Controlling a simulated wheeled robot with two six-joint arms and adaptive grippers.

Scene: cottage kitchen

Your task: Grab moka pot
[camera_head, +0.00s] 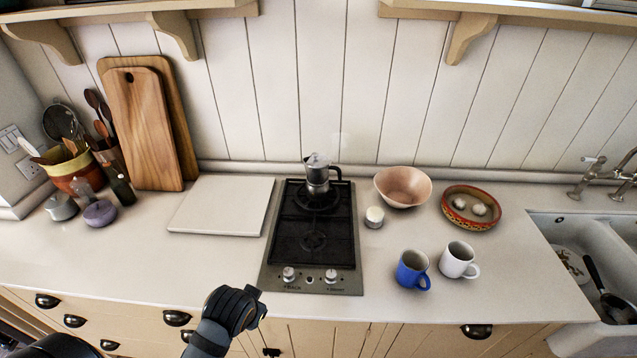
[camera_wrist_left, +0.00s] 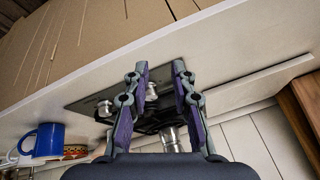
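The silver moka pot (camera_head: 317,175) with a black handle stands upright on the rear burner of the black hob (camera_head: 285,238). Its handle points right in the head view. In the left wrist view, which is tilted, the metal pot (camera_wrist_left: 171,138) shows partly between the finger bases, with the rest hidden. My left gripper (camera_wrist_left: 161,68) is open and empty, its two fingers apart. It is low at the counter's front edge, well short of the pot. In the head view my left wrist shows at the bottom, and its fingers cannot be made out. My right gripper is not in view.
Right of the hob are a white jar (camera_head: 374,217), a pink bowl (camera_head: 402,186), a patterned dish (camera_head: 471,208), a blue mug (camera_head: 412,270) and a white mug (camera_head: 458,260). A white board (camera_head: 222,205) lies left of it. The hob's front burner is clear.

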